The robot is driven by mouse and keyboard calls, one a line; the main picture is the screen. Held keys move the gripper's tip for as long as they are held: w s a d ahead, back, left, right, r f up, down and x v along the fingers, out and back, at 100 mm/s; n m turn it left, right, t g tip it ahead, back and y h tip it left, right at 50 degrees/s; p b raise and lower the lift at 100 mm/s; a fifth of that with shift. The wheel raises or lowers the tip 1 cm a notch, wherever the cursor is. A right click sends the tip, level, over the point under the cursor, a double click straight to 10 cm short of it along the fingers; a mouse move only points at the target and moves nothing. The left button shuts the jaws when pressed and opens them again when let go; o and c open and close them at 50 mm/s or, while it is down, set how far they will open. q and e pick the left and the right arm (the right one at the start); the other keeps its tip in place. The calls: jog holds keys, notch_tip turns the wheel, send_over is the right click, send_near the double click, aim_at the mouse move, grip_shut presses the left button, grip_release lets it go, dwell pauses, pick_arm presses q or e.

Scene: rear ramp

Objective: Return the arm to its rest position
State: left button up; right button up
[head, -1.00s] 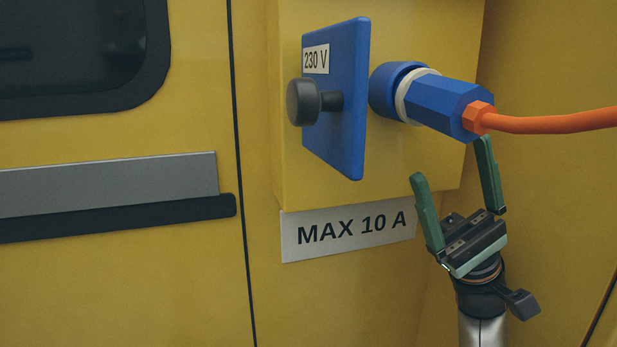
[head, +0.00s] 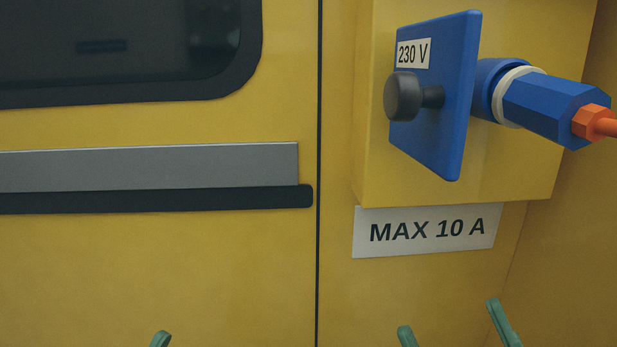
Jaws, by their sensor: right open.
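My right gripper (head: 449,316) shows at the bottom edge of the head view as two green fingertips set wide apart. It is open with nothing between them, below the yellow box and the "MAX 10 A" label. Its palm and arm are out of frame. One green fingertip of my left gripper (head: 160,339) shows at the bottom left. The rest of it is out of view, so I cannot tell its opening.
A blue plug (head: 553,107) with an orange cable (head: 606,125) sits in the socket on the yellow box (head: 377,150). The blue cover (head: 455,100) with a black knob (head: 404,97) stands open beside it. A grey rail (head: 150,167) crosses the yellow wall at left.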

pick_arm(q)
jog(key=w+a+f+n+g+y+p, duration=0.2)
jog(key=w+f+n+g+y+p, duration=0.45)
jog(key=p, duration=1.15)
pick_arm(e)
jog(key=w+f+m+g+h, duration=0.45)
jog(key=f+m+h, duration=0.35)
jog(key=m+h, duration=0.55)
pick_arm(q)
jog(key=s+a+f+n+g+y+p, duration=0.2)
jog(key=s+f+g+y+p, duration=0.4)
jog(key=p, duration=0.8)
notch_tip(320, 180, down, 2)
jog(key=s+n, duration=0.1)
jog(key=s, duration=0.2)
jog(key=shift+a+f+y, duration=0.25)
jog(key=shift+a+y, duration=0.05)
jog(key=shift+y, duration=0.05)
pick_arm(e)
jog(key=s+d+f+m+g+h, duration=0.2)
jog(key=s+d+f+m+g, duration=0.1)
jog(key=s+f+g, duration=0.5)
jog(key=shift+s+f+m, duration=0.35)
jog(key=shift+f+m, duration=0.2)
jog(key=shift+m, duration=0.1)
